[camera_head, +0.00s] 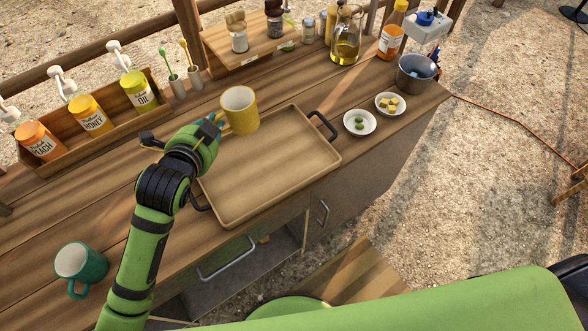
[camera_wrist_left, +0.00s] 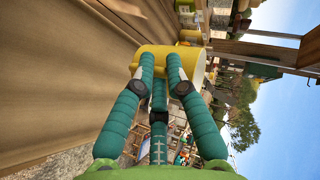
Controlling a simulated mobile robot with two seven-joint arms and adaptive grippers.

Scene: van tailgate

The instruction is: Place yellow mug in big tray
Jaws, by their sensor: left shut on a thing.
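The yellow mug (camera_head: 240,112) is upright over the back left part of the big tray (camera_head: 268,170), with its white inside facing up. My left gripper (camera_head: 217,122) is shut on the mug at its left side in the head view. In the left wrist view the teal fingers of my left gripper (camera_wrist_left: 160,72) press against the yellow mug (camera_wrist_left: 190,58), and part of it is hidden behind them. Whether the mug's base touches the tray or hangs above it, I cannot tell. The tray is wooden with dark handles and otherwise empty. My right gripper is not in view.
A teal mug (camera_head: 81,268) stands at the front left of the wooden counter. A bottle crate (camera_head: 95,125) is at the back left. Two small white bowls (camera_head: 360,122) and a metal pot (camera_head: 415,75) stand right of the tray. An oil jug (camera_head: 345,45) is behind.

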